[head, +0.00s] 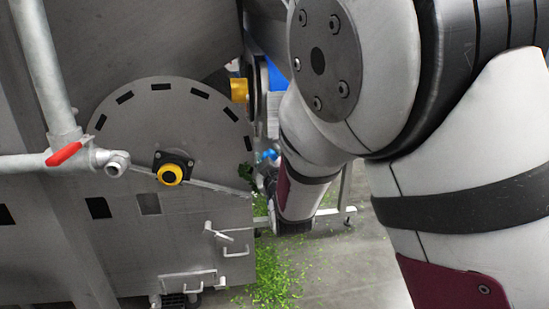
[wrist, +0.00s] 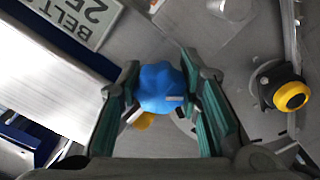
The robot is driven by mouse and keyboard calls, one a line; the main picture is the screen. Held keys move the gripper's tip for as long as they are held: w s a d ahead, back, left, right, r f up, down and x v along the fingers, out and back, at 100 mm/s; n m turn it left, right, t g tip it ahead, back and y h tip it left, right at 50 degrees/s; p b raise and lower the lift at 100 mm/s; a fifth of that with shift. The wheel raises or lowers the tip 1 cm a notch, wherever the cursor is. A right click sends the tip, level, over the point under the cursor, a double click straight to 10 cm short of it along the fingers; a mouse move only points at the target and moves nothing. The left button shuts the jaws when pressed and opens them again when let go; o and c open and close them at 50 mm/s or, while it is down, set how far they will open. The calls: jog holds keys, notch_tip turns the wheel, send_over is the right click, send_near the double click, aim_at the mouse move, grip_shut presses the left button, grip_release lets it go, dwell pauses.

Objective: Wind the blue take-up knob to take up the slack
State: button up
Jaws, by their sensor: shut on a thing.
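In the head view a small part of the blue knob (head: 268,155) shows beside the machine, left of my arm. My gripper is mostly hidden there behind my own arm.
A yellow-and-black button (wrist: 290,95) stands right of the knob in the wrist view. A sign reading "BELT" (wrist: 82,15) is at upper left. A grey machine (head: 120,240) with a red-handled valve (head: 63,154) fills the head view's left. Green scraps (head: 272,275) litter the floor.

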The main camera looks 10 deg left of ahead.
jog(key=o, duration=1.2)
jog(key=v, duration=1.2)
